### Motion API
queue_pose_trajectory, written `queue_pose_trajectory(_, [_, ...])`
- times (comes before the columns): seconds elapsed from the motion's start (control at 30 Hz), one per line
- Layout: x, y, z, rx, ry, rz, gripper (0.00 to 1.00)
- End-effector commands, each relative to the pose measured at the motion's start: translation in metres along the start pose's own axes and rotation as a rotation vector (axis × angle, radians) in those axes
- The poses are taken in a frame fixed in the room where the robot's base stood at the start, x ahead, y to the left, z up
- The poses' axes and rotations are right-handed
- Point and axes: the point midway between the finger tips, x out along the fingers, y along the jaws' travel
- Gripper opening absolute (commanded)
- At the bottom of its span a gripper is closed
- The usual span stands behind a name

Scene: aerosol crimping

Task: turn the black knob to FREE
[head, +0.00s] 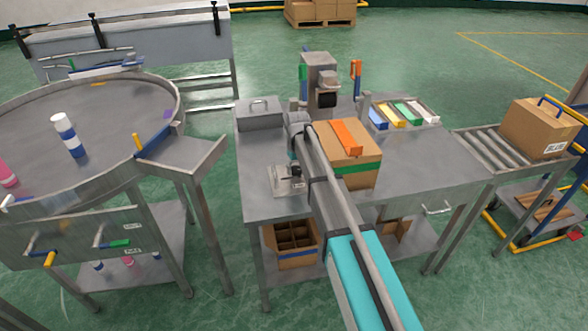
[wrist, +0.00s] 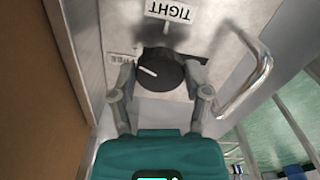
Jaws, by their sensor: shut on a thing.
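The black knob (wrist: 158,70) sits on a light metal plate in the wrist view. Its white mark lies on the left part of its face, slanting left and slightly up in the picture. A TIGHT label (wrist: 168,12) shows upside down beyond the knob. A smaller label (wrist: 120,58) to the left of the knob is too blurred to read. My gripper (wrist: 162,72) is shut on the knob, one finger on each side. In the head view the metal plate (head: 281,184) is on the table left of my arm, with the knob partly hidden.
A bent metal handle (wrist: 255,80) stands close right of the knob in the wrist view. In the head view a cardboard box (head: 360,172) with a green band is right of my arm. A grey box (head: 259,118) stands behind the plate. The table's right part (head: 430,165) is clear.

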Motion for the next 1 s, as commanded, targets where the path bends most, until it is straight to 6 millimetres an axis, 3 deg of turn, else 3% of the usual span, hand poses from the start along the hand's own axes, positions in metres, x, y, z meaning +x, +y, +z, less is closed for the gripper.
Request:
queue_pose_trajectory(0.4, [-0.0003,-0.0003,-0.0047,-0.261,0.009,0.001,0.14])
queue_pose_trajectory(0.97, [-0.0003,-0.001,-0.0046,-0.305,0.009,0.001,0.14])
queue_pose_trajectory(1.0, [-0.0003,-0.001,-0.0046,-0.305,0.009,0.001,0.65])
